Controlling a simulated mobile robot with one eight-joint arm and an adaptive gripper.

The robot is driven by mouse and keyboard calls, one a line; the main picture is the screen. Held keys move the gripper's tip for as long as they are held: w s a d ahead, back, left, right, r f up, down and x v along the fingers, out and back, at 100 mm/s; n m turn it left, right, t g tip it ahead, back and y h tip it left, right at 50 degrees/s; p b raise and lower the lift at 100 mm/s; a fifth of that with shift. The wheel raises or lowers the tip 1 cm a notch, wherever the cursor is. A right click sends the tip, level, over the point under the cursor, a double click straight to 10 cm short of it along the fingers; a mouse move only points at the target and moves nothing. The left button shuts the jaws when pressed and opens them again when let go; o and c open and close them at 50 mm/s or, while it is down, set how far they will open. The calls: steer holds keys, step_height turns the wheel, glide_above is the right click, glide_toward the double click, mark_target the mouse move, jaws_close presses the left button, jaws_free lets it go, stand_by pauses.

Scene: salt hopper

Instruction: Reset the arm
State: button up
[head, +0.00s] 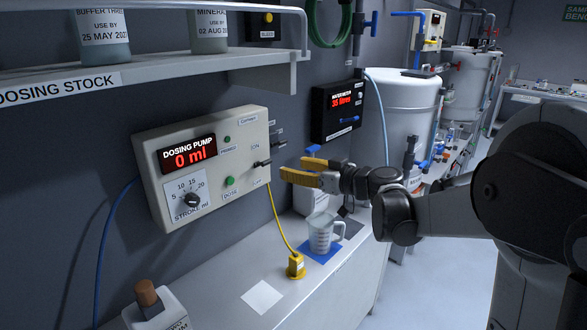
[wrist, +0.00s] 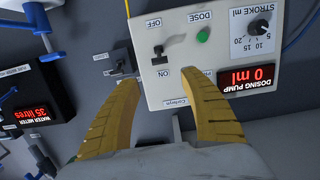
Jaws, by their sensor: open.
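My gripper (head: 293,167) is open and empty, with yellow fingers. In the head view it is in front of the wall, just right of the dosing pump box (head: 148,150). In the wrist view, which shows the box upside down, the fingers (wrist: 158,79) are spread apart below the pump's lever switch (wrist: 160,56). The lever seems to lean toward the ON label. No contact between fingers and box can be made out. The pump display (head: 188,154) reads 0 ml.
A measuring jug (head: 322,232) stands on a blue mat (head: 318,255) on the bench below my gripper. A yellow plug (head: 296,266) and its cable are left of it. The water meter (head: 340,108) reads 35 litres. A shelf (head: 150,68) juts out above the pump.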

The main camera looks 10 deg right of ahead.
steer(key=s+a+f+m+g+h+b, duration=0.1)
steer(key=s+a+f+g+h, duration=0.15)
steer(key=s, duration=0.55)
steer(key=s+a+f+m+g+h+b, duration=0.1)
steer(key=s+a+f+m+g+b, duration=0.2)
steer(key=s, duration=0.6)
steer(key=s+d+f+m+h, duration=0.1)
steer(key=s+d+f+h, duration=0.1)
steer(key=s+f, duration=0.3)
steer(key=s+d+f+m+h, duration=0.2)
steer(key=s+f, duration=0.4)
steer(key=s, duration=0.6)
steer(key=shift+s+d+h+b, duration=0.15)
steer(key=shift+d+h+b, duration=0.3)
steer(key=shift+d+h, duration=0.5)
steer(key=shift+d+g, duration=0.1)
steer(key=shift+g, duration=0.15)
